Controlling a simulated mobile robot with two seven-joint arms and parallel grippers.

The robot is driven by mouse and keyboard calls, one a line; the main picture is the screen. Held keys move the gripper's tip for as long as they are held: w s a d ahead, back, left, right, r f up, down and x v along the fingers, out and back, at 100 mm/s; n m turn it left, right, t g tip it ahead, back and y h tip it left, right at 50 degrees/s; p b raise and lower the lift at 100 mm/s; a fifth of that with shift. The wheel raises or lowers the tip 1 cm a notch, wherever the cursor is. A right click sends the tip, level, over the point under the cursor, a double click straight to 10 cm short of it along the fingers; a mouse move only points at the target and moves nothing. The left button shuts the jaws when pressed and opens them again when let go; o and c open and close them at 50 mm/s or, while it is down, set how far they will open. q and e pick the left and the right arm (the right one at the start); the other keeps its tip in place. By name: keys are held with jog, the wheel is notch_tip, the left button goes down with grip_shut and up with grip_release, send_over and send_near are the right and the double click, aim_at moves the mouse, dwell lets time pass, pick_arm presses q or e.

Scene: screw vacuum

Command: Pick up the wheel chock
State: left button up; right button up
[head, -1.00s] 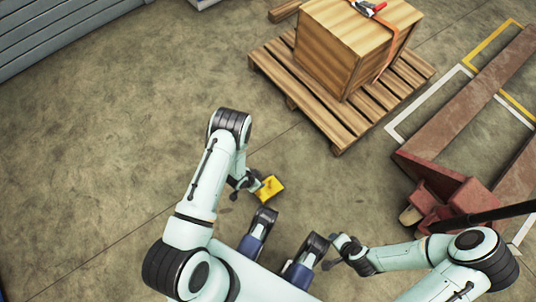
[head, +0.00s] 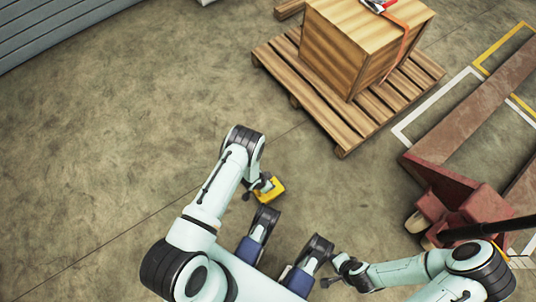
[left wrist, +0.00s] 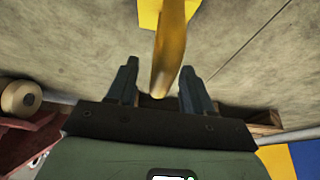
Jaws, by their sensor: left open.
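The yellow wheel chock (head: 270,192) is on the floor in front of my base in the head view. My left gripper (head: 260,186) is right at it and hides part of it. In the left wrist view, a narrow yellow part of the chock (left wrist: 169,50) reaches down between the two fingers of my left gripper (left wrist: 157,88). The fingers are open, with a gap on each side of the yellow part. My right gripper (head: 331,273) hangs at the lower middle, away from the chock; its jaws are too small to read.
A wooden crate (head: 340,55) with an orange strap stands on a pallet (head: 325,120) at the back. A red pallet jack (head: 470,205) is at the right. Grey slatted panels (head: 60,30) are at the upper left. The floor left of my left arm is clear.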

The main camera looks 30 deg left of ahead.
pick_arm(q)
grip_shut()
dwell(1.4)
jog(key=shift+w, duration=0.1)
